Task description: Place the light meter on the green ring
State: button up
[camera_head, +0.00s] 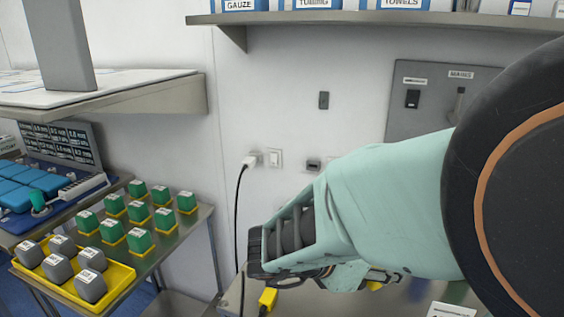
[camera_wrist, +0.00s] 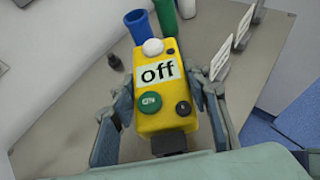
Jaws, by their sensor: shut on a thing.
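The light meter (camera_wrist: 160,120) is a yellow box with a white dome at its far end, a label reading "off", a green button and small black knobs. In the wrist view, my gripper (camera_wrist: 163,96) is shut on its two sides and holds it over a grey surface. In the head view my gripper is mostly hidden by my arm, and only a bit of yellow (camera_head: 376,284) shows under it, perhaps the meter. I cannot make out a green ring in either view.
Blue (camera_wrist: 138,24) and green (camera_wrist: 166,14) cylinders, a small dark cup (camera_wrist: 115,62) and white cards (camera_wrist: 242,26) stand beyond the meter. In the head view, a black cable (camera_head: 238,210) hangs from the wall socket. A yellow tray (camera_head: 62,284) with grey blocks sits left.

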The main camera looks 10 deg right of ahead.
jog(key=w+a+f+n+t+y, duration=0.3)
jog(key=w+a+n+t+y, duration=0.45)
jog(key=w+a+n, duration=0.45)
notch_tip(320, 180, up, 16)
jog(key=w+m+p, duration=0.1)
jog(key=p, duration=1.6)
jog(key=shift+w+d+r+m, duration=0.15)
jog(key=shift+w+d+m, duration=0.05)
jog(key=shift+d+m, duration=0.15)
jog(key=w+f+n+y, duration=0.3)
jog(key=w+f+y, duration=0.1)
jog(key=w+f, duration=0.1)
jog(key=shift+w, duration=0.9)
